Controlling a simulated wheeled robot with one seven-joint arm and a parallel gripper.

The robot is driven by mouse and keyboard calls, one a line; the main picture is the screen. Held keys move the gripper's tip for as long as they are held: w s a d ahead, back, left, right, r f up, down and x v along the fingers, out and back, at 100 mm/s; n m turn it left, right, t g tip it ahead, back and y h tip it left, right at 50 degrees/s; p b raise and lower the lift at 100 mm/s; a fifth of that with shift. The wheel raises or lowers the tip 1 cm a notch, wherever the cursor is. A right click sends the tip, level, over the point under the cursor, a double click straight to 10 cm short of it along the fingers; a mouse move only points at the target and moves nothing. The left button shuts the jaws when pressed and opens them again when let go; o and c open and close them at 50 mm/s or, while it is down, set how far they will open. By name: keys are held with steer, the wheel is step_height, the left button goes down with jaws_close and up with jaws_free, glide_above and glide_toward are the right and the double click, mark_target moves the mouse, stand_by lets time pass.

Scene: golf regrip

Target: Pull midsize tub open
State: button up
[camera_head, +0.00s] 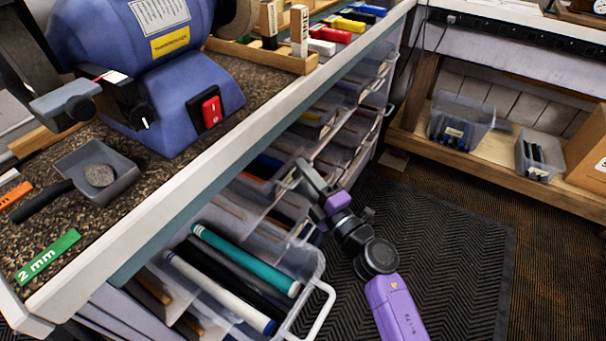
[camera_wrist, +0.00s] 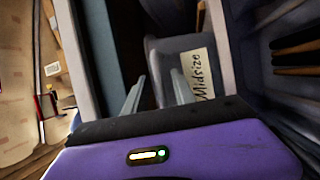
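The midsize tub shows in the wrist view by its cream label (camera_wrist: 199,74) reading "Midsize", on a greyish tub front just ahead of my gripper. In the wrist view my gripper (camera_wrist: 156,88) has its two pale fingers apart, with a dark gap between them. The right finger overlaps the tub front beside the label. In the head view my gripper (camera_head: 303,172) reaches in at the row of clear tubs under the bench. The label is not readable there, so I cannot tell for sure which tub is the midsize one. I cannot tell whether the fingers touch its handle.
A clear tub (camera_head: 318,262) of teal, black and white grips stands pulled out at the lower left, its handle (camera_head: 318,312) protruding. The workbench edge (camera_head: 200,165) overhangs the tubs. A blue grinder (camera_head: 165,75) sits on top. The dark floor mat (camera_head: 440,250) is clear at right.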

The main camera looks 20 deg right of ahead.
jaws_close()
stand_by(1.4)
